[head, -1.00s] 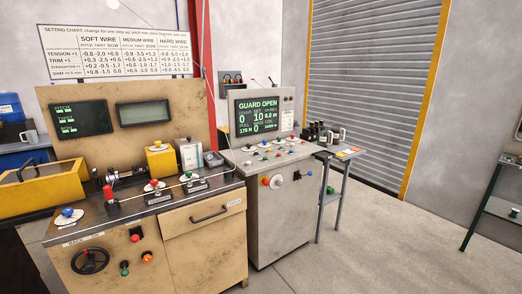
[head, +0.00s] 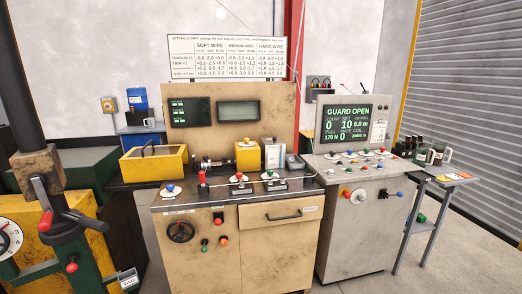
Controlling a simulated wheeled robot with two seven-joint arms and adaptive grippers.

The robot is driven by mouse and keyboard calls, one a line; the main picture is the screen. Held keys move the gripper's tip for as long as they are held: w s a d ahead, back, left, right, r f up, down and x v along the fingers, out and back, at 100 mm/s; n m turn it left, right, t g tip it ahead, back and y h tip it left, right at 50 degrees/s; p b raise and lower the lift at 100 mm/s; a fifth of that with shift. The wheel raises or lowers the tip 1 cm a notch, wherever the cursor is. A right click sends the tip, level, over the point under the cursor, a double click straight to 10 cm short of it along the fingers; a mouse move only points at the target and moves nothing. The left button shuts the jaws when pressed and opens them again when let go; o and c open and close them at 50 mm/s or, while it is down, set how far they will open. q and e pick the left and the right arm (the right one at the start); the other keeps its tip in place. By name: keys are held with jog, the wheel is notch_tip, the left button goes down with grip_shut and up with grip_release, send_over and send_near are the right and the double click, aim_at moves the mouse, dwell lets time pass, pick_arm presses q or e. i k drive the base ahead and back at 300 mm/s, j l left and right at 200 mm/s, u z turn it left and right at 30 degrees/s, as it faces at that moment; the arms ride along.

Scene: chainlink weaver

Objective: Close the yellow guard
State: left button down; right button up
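A yellow box-like guard (head: 153,162) with a dark handle or bar on top sits at the left end of the tan machine's bench (head: 235,195). A smaller yellow block (head: 247,155) stands further right on the same bench. The screen (head: 347,120) on the grey cabinet reads "GUARD OPEN". Which yellow part this refers to I cannot tell from the picture alone. Neither of my grippers shows in the head view.
A dark machine with a yellow body (head: 65,245), a dial and red knobs stands close at the left. The grey control cabinet (head: 355,230) and a small side table (head: 445,182) with bottles and mugs are at the right. Floor at the lower right is clear.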

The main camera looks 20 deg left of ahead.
aim_at(152, 162)
jog(key=u, duration=1.6)
jog(key=i+j+u, duration=0.15)
jog(key=i+l, duration=0.05)
jog(key=i, duration=0.05)
